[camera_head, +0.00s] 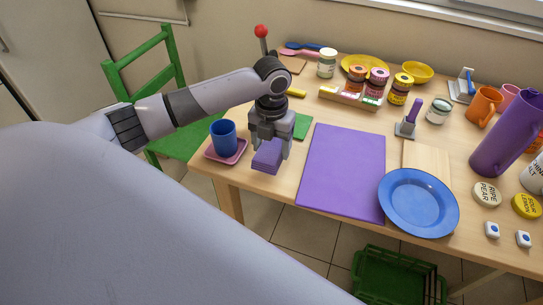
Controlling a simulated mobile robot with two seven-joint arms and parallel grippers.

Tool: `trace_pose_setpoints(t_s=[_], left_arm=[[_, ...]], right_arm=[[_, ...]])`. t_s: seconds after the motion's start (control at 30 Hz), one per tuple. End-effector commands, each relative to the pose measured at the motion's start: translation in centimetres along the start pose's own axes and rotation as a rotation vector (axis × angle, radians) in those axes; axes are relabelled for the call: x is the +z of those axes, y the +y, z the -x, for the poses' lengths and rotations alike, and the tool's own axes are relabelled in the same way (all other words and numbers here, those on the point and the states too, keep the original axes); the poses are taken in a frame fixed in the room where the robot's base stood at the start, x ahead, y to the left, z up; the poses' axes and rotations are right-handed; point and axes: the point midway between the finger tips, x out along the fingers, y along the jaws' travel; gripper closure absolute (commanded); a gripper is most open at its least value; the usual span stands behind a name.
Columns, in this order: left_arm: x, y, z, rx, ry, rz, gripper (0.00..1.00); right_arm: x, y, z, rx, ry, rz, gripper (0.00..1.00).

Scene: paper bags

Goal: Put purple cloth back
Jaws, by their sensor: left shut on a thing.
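The purple cloth (266,162) is a small folded stack between the fingers of my left gripper (268,147). The gripper points down and is shut on it. The cloth is just at or slightly above the wooden table (268,194); I cannot tell which. A green cloth or pad (303,126) lies just right of and behind the gripper, partly hidden by it. My right gripper is not in view.
A blue cup (223,139) stands on a pink tray (238,157) close left of the gripper. A purple mat (343,172) lies to the right, with a blue plate (419,203) overlapping it. Several jars (376,84) stand behind. A green crate (398,278) is on the floor.

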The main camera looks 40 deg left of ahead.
Motion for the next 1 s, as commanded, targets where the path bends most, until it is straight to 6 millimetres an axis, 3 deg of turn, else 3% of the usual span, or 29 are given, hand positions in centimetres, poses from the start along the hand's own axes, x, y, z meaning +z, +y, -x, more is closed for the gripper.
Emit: trace_pose_setpoints(t_s=[0.3,0.67,0.7,0.77,1.0], left_arm=[[-0.1,0.0,-4.1,0.000,0.002,0.000,0.56],[-0.1,0.0,-4.5,0.000,0.001,0.000,0.56],[-0.1,0.0,-4.5,0.000,0.001,0.000,0.29],[-0.1,0.0,-4.5,0.000,0.001,0.000,0.09],[-0.1,0.0,-4.5,0.000,0.001,0.000,0.06]], right_arm=[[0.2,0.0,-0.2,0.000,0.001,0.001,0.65],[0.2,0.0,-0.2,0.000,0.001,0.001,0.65],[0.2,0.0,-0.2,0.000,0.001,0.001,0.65],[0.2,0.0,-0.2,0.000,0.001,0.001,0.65],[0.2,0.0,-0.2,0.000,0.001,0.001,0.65]])
